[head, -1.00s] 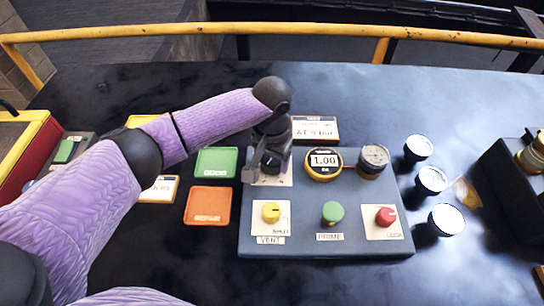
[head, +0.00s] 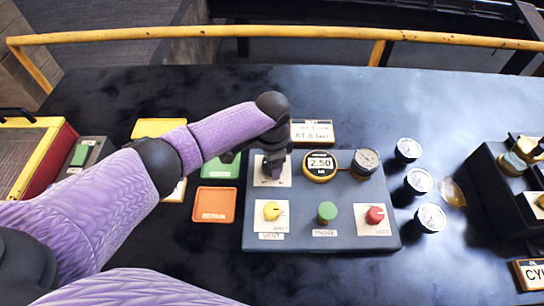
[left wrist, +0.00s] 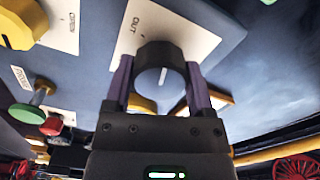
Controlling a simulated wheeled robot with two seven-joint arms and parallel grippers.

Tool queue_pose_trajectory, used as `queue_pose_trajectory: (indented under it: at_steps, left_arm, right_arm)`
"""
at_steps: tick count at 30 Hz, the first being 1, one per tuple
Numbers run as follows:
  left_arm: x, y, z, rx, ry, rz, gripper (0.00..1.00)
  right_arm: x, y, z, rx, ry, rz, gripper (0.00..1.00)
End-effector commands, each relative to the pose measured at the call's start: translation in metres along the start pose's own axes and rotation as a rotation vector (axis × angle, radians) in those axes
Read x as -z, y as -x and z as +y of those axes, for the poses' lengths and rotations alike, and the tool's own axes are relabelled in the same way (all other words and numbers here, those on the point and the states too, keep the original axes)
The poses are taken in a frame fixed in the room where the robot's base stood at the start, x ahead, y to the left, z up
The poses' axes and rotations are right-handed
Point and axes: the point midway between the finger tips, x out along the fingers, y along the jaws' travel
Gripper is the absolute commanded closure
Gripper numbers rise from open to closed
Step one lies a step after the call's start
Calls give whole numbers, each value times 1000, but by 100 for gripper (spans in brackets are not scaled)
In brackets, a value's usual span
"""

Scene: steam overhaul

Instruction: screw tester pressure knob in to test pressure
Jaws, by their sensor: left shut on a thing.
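The tester (head: 345,190) is a blue-grey box in the middle of the table. Its pressure knob is dark and round and shows in the left wrist view (left wrist: 160,57) on a white plate marked OUT (left wrist: 195,38). My left gripper (left wrist: 158,82) is shut on this knob, with one purple finger on each side. The yellow-ringed digital display (head: 320,166) reads 2.50. A round dial gauge (head: 366,161) sits beside it; its needle is too small to read. My right gripper is not in view.
A yellow vent knob (head: 271,210), green prime knob (head: 327,211) and red lock knob (head: 375,215) line the tester's front. An orange repair tray (head: 214,205) lies to the left. Three loose gauges (head: 418,181) stand right. A sign (head: 312,131) stands behind the tester.

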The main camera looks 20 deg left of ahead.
Motion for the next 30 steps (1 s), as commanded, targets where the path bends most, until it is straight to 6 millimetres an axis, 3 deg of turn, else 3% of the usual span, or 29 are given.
queue_pose_trajectory:
  at_steps: [30]
  left_arm:
    - [1,0,-1,2,-961,3,89]
  right_arm:
    - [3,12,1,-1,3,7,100]
